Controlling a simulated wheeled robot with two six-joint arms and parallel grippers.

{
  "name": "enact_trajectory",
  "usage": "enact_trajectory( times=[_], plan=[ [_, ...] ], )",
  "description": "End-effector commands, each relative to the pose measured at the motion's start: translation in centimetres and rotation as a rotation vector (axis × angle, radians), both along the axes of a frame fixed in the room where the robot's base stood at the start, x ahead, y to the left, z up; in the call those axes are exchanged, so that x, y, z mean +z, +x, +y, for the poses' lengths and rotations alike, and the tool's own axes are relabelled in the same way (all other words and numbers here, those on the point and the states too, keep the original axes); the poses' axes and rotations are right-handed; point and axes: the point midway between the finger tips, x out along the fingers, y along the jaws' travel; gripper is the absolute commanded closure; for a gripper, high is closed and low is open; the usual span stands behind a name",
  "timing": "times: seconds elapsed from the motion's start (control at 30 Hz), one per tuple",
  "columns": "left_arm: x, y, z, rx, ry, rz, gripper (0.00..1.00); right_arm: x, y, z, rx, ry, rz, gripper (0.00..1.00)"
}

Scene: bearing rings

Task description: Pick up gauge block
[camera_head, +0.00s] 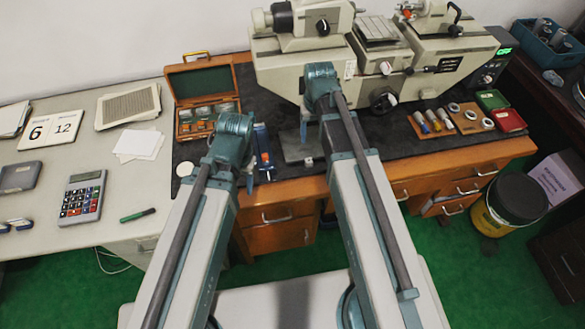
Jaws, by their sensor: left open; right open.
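A small silvery block (309,162), which looks like the gauge block, sits at the front edge of a dark grey plate (292,150) on the black bench mat. My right gripper (304,132) is open just above and behind the plate, apart from the block; my own arm hides part of it. My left gripper (249,182) is open at the left, near the front edge of the mat, and holds nothing that I can see. An open wooden case (203,83) with small metal pieces stands at the back left.
A large measuring machine (290,70) fills the back of the bench. A blue-and-red item (264,158) lies beside my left gripper. A wooden tray of rings (450,121) and red and green boxes (508,120) stand at the right. A calculator (82,196) lies on the left table.

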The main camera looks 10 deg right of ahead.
Motion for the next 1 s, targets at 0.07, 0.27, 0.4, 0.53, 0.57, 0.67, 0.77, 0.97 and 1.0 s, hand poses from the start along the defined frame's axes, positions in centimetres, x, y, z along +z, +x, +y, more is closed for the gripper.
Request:
enact_trajectory(
  times=[0.07, 0.27, 0.4, 0.53, 0.57, 0.67, 0.77, 0.97, 1.0],
  plan=[
    [0.0, 0.1, 0.0, 0.000, 0.000, 0.000, 0.50, 0.0, 0.1, -0.2, -0.004, 0.001, -0.001, 0.35],
    [-0.8, 0.0, 0.0, 0.000, 0.000, 0.000, 0.50, -0.8, 0.1, -0.1, -0.002, 0.001, -0.001, 0.35],
    [-2.3, 0.0, 0.0, 0.000, 0.000, 0.000, 0.50, -2.2, 0.1, -0.1, -0.002, 0.001, -0.001, 0.35],
    [-4.1, 0.0, 0.0, 0.001, 0.000, 0.000, 0.50, -4.1, 0.1, -0.1, -0.002, 0.001, -0.001, 0.35],
    [-4.6, 0.0, 0.0, 0.001, 0.000, 0.000, 0.50, -4.6, 0.1, 0.0, -0.002, 0.001, -0.001, 0.35],
    [-6.0, 0.0, 0.0, 0.002, 0.000, 0.000, 0.50, -6.0, 0.1, 0.0, -0.002, 0.001, -0.001, 0.35],
    [-7.4, 0.1, 0.0, 0.002, 0.000, 0.000, 0.50, -7.4, 0.1, 0.0, -0.002, 0.001, -0.001, 0.35],
    [-8.8, 0.1, 0.0, 0.002, 0.000, 0.000, 0.50, -8.8, 0.1, 0.0, -0.002, 0.001, -0.001, 0.35],
    [-8.8, 0.1, 0.0, 0.002, 0.000, 0.000, 0.50, -8.8, 0.1, 0.0, -0.002, 0.001, -0.001, 0.35]
  ],
)
